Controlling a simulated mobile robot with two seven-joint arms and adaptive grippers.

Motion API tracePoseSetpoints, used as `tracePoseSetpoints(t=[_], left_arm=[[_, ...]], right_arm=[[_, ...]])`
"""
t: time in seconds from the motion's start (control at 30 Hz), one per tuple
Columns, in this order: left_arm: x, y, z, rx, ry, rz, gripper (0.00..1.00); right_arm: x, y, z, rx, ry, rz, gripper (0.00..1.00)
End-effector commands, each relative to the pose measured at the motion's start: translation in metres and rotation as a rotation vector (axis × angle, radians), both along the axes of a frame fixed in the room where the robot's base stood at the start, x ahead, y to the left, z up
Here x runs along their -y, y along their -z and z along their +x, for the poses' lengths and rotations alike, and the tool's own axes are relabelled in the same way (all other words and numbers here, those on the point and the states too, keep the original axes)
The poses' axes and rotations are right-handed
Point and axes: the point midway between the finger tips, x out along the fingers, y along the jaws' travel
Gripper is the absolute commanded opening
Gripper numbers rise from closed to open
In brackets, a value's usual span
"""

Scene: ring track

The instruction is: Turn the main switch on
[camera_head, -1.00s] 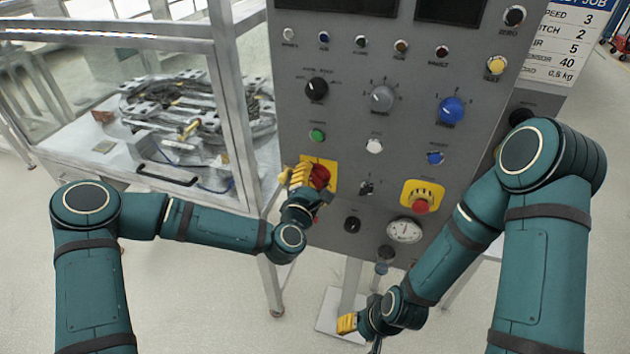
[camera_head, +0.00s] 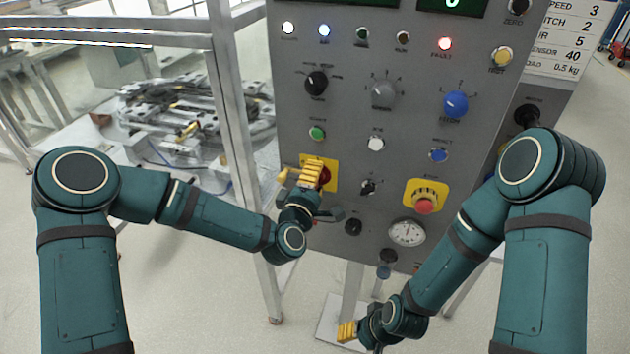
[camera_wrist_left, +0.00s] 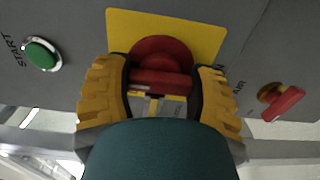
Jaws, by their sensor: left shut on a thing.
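The main switch (camera_head: 325,176) is a red rotary handle on a yellow plate (camera_head: 331,164), low on the left of the grey control panel (camera_head: 337,110). My left gripper (camera_head: 312,172) is at the switch and covers much of it in the head view. In the left wrist view, the red switch (camera_wrist_left: 161,66) sits between the two yellow fingers of my left gripper (camera_wrist_left: 160,88), which is shut on its handle. My right gripper (camera_head: 348,331) hangs low below the panel, away from the switch; its finger gap cannot be made out.
A green start button (camera_head: 317,133) sits above the switch. A red stop button (camera_head: 425,206) on yellow is to the right, with a gauge (camera_head: 406,232) below it. A red lever (camera_wrist_left: 283,103) is beside the switch. A glazed enclosure frame (camera_head: 231,120) stands on the left.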

Motion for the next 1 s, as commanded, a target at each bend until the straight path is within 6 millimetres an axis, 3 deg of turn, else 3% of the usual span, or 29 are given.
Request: tracePoseSetpoints(t=[0.47,0.5,0.53,0.87,1.0], left_arm=[[0.000,0.003,-0.001,-0.001,0.002,0.018,0.23],[0.000,0.003,-0.001,-0.001,0.002,0.018,0.65],[0.000,0.003,-0.001,-0.002,0.002,0.017,0.75],[0.000,0.001,-0.001,0.002,0.001,0.015,0.76],[-0.003,0.001,-0.011,0.001,0.002,0.016,0.76]], right_arm=[[0.000,0.001,0.000,0.001,0.000,0.000,0.52],[0.000,0.001,0.000,0.001,0.000,0.000,0.52],[0.000,0.001,0.000,0.001,0.000,0.000,0.52],[0.000,0.001,0.000,0.001,0.000,0.000,0.52],[0.000,0.001,0.000,0.001,0.000,0.000,0.52]])
